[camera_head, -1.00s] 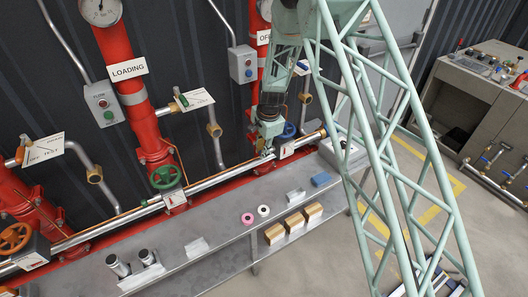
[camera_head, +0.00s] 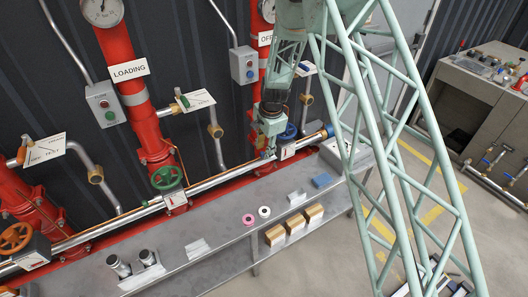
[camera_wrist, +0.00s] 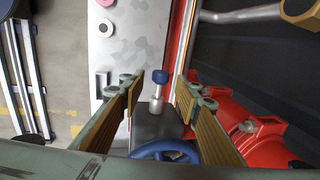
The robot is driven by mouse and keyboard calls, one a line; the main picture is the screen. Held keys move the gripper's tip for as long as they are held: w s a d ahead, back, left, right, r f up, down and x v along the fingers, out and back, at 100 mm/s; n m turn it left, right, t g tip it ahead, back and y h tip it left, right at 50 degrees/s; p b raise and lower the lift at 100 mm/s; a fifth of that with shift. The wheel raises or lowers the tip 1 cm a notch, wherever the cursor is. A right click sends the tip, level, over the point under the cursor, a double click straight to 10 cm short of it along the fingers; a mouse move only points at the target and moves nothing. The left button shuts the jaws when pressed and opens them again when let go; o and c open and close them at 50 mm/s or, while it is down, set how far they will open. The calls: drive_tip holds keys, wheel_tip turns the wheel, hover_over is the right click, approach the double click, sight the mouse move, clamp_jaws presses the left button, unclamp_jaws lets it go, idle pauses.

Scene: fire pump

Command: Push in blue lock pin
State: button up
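The blue lock pin (camera_wrist: 160,76) shows in the wrist view as a dark blue knob on a short silvery stem. It stands above a dark grey box (camera_wrist: 158,118). My gripper (camera_wrist: 160,90) is open, with one finger on either side of the pin and visible gaps between the fingers and the knob. Nothing is held. In the head view my gripper (camera_head: 267,150) hangs pointing down at the long silver pipe, just left of a blue handwheel (camera_head: 289,131). The pin is too small there to make out clearly. The handwheel also shows in the wrist view (camera_wrist: 165,151).
Red pipes (camera_head: 137,110) stand behind the silver pipe (camera_head: 225,177). A green handwheel (camera_head: 166,178) is to the left.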

wheel_tip(320, 180, up, 10)
drive_tip(key=s+d, duration=0.1)
drive_tip(key=shift+s, duration=0.25)
idle(0.4)
drive_tip(key=shift+d, duration=0.15)
idle(0.3)
drive_tip(key=s+d+r+n+b, duration=0.1)
drive_tip(key=s+d+r+n, duration=0.1)
drive_tip(key=s+d+r, duration=0.45)
drive_tip(key=s+d+r+n+t+b, duration=0.15)
drive_tip(key=s+d+r, duration=0.25)
drive_tip(key=s+r, duration=0.6)
drive_tip(key=s+d+r+n+g+b, duration=0.15)
drive_tip(key=s+d+r, duration=0.4)
drive_tip(key=r, duration=0.55)
drive_tip(key=s+d+r+n+t+b, duration=0.1)
drive_tip(key=s+d, duration=0.4)
drive_tip(key=s, duration=1.2)
drive_tip(key=s+d+r+n+t+h+b, duration=0.1)
drive_tip(key=s+d+n+b, duration=0.2)
drive_tip(key=s, duration=1.4)
drive_tip(key=shift+s+d+r+n+b, duration=0.35)
drive_tip(key=shift+d+n, duration=0.55)
drive_tip(key=shift+d, duration=0.55)
